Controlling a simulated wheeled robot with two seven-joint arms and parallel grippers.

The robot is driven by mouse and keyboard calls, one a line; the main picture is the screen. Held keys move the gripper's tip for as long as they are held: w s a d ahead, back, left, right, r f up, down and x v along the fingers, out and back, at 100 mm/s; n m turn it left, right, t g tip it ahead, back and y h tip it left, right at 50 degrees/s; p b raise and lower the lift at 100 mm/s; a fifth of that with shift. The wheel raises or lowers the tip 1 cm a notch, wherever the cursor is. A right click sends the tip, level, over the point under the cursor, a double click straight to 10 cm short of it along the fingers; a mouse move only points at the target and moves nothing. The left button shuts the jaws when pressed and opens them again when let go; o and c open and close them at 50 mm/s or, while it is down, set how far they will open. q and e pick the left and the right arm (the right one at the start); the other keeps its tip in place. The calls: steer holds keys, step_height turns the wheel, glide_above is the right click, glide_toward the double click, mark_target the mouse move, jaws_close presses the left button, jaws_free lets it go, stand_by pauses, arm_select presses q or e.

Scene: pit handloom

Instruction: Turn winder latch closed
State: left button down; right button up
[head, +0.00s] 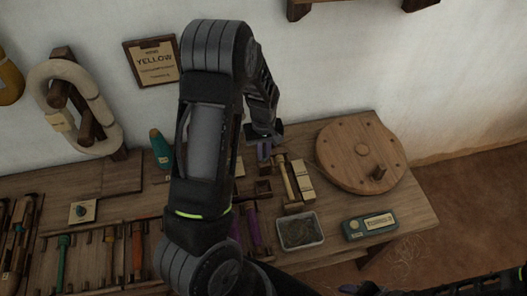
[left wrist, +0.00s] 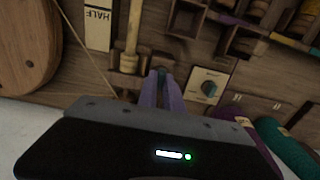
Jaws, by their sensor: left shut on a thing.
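My left gripper (head: 264,152) reaches down at the back of the bench, left of the round wooden disc (head: 361,155).
A pale "HALF" block (left wrist: 98,25) and wooden rod (left wrist: 132,40) are near the fingers. Purple (left wrist: 232,120) and teal (left wrist: 287,146) cones stand behind. My arm hides the bench middle.

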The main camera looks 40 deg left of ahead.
arm_select(q)
steer(key=shift+m, duration=0.4)
stand_by(0.4)
steer(key=m+b, duration=0.2)
steer(key=m, duration=0.2)
steer(key=shift+b, duration=0.35)
steer(key=m+b, duration=0.2)
steer(key=m, duration=0.7)
steer(key=shift+m+b, duration=0.3)
steer(key=shift+b, duration=0.1)
steer(key=m, duration=0.3)
steer(key=shift+m, duration=0.4)
steer(key=c, duration=1.5)
jaws_free()
steer(key=shift+r, duration=0.1)
